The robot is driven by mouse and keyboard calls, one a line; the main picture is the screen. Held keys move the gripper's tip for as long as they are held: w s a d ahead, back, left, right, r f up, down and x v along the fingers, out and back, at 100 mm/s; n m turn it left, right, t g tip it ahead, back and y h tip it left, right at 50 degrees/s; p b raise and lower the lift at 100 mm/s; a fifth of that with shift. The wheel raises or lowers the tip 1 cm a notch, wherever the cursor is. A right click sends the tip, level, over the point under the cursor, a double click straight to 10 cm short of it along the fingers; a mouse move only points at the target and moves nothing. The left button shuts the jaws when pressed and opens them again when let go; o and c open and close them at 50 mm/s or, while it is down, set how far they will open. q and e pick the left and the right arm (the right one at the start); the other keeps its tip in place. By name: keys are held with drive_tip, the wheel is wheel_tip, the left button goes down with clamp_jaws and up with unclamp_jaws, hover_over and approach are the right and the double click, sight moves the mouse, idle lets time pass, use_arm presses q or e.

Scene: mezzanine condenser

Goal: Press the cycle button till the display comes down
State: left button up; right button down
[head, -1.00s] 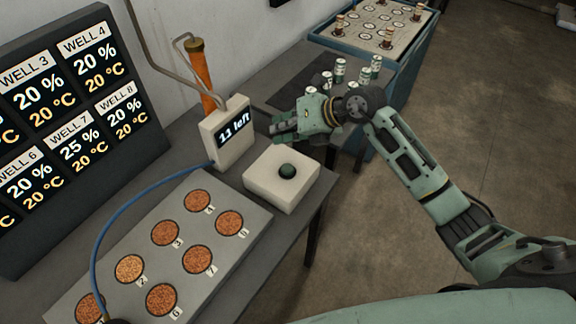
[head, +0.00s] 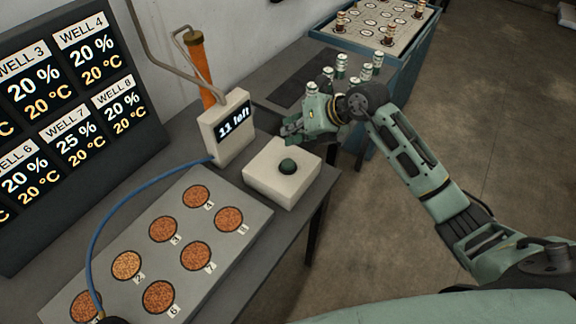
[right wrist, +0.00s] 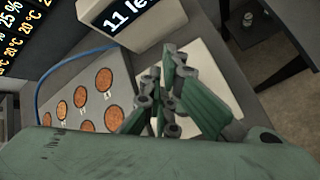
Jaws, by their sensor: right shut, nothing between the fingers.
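The cycle button (head: 288,166) is a dark green round knob on a cream box (head: 283,190) at the table's edge. The display (head: 228,127) is a cream unit just behind it and reads "11 left"; it also shows at the top of the right wrist view (right wrist: 125,15). My right gripper (head: 291,131) is shut and empty, above the back side of the box and apart from the button in the head view. In the right wrist view its fingers (right wrist: 168,95) cover part of the box (right wrist: 205,80) and hide the button.
A grey plate with several brown-filled wells (head: 163,229) lies left of the box, with a blue hose (head: 120,190) beside it. A black board of well readings (head: 70,120) stands at the left.

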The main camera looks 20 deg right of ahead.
use_arm(q)
wheel_tip(320, 180, down, 4)
drive_tip(key=b, duration=0.3)
drive_tip(key=shift+f, duration=0.15)
use_arm(e)
hover_over(290, 160)
drive_tip(key=f, duration=0.4)
drive_tip(key=w+f, duration=0.1)
drive_tip(key=shift+d+f, duration=0.1)
drive_tip(key=shift+f, duration=0.3)
drive_tip(key=shift+s+f, duration=0.1)
use_arm(q)
drive_tip(key=shift+f+b, duration=0.25)
drive_tip(key=shift+b, duration=0.2)
use_arm(e)
drive_tip(key=shift+f, duration=0.3)
use_arm(q)
drive_tip(key=shift+f+b, duration=0.45)
use_arm(e)
drive_tip(key=shift+f, duration=0.65)
use_arm(q)
drive_tip(key=shift+r, duration=0.1)
drive_tip(key=shift+r+p, duration=0.75)
drive_tip(key=shift+p, duration=0.1)
use_arm(e)
drive_tip(key=shift+r, duration=1.05)
